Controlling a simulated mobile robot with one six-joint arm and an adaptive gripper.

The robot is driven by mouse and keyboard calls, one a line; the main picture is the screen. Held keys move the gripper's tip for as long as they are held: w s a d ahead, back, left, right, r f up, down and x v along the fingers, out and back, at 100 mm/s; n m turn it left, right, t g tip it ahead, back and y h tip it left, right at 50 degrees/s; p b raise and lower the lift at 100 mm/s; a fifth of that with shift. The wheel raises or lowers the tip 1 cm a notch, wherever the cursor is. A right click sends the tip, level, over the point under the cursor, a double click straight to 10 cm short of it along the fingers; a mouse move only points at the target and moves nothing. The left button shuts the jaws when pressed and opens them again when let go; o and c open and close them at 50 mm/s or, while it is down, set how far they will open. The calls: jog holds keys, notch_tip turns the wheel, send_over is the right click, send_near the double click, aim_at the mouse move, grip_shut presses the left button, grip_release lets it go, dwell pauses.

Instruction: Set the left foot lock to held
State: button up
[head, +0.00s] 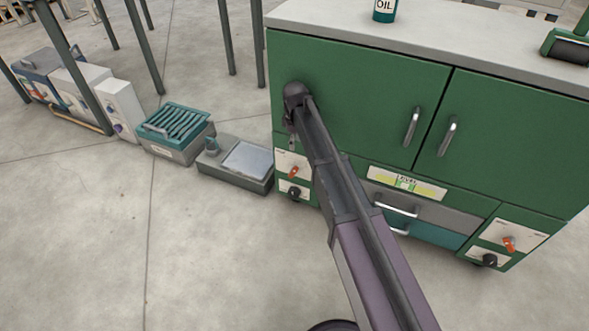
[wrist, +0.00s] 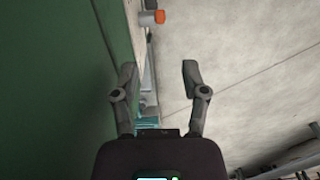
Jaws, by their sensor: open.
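The green cabinet's left foot panel (head: 280,160) is a pale plate low at its left front corner. It carries an orange lever (head: 293,172) and a black knob (head: 294,193) below it. I cannot read which of them is marked as the foot lock. In the wrist view the orange lever (wrist: 159,16) shows beyond the fingertips, with a dark knob (wrist: 151,4) partly cut off by the top edge. My gripper (wrist: 158,70) is open and empty, apart from the lever. In the head view my gripper (head: 292,141) is mostly hidden by my arm, just above the panel.
The cabinet's green doors (head: 360,95) stand close beside my gripper. A drawer with a handle (head: 397,208) and a right foot panel (head: 508,238) are to the right. A low grey box with a tray (head: 246,158) stands on the floor left of the panel. Front floor is clear.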

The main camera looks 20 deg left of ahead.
aim_at(295, 167)
jog(key=shift+f+b, duration=6.4)
jog(key=shift+f, duration=0.15)
jog(key=shift+c, duration=0.2)
grip_shut()
